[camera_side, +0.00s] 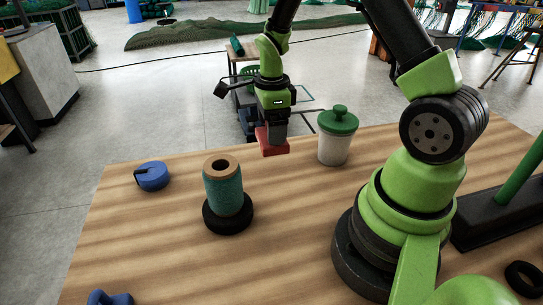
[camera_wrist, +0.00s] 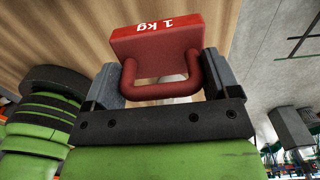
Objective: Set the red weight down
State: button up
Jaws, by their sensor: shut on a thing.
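The red weight (camera_side: 272,144) is a block with a loop handle, and it shows near the table's far edge in the side view. In the wrist view the weight (camera_wrist: 160,38) has "1 kg" in white on its face, and its handle lies between my two jaws. My gripper (camera_side: 274,128) points down and is shut on the weight's handle. I cannot tell whether the weight's underside touches the table or hangs just above it.
A white jar with a green lid (camera_side: 335,142) stands close to the right of the weight. A teal spool (camera_side: 223,190) sits on a black ring (camera_side: 228,220) at the left front. A blue round item (camera_side: 152,176) lies farther left. The wooden table (camera_side: 290,220) is bare in the middle.

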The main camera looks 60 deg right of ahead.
jog(key=shift+f, duration=3.45)
jog(key=shift+f, duration=0.15)
jog(key=o, duration=1.5)
notch_tip(320, 180, up, 12)
jog(key=shift+f, duration=0.1)
jog(key=s+a+r+n+t, duration=0.2)
jog(key=s+a+r+n, duration=0.2)
jog(key=n, duration=0.3)
jog(key=s+a+r+n+t+y, duration=0.1)
jog(key=s+a+r+n+t, duration=0.1)
jog(key=s+a+r+n, duration=0.3)
jog(key=s+a+r+n+t+y, duration=0.1)
jog(key=s+a+r+n+t, duration=0.2)
jog(key=r+n, duration=0.4)
jog(key=shift+s+a+r+n, duration=0.1)
jog(key=shift+s+a+n, duration=0.25)
jog(key=shift+s+n, duration=0.5)
jog(key=shift+s+a+r+n, duration=0.1)
jog(key=shift+s+a+n, duration=0.35)
jog(key=shift+n, duration=0.7)
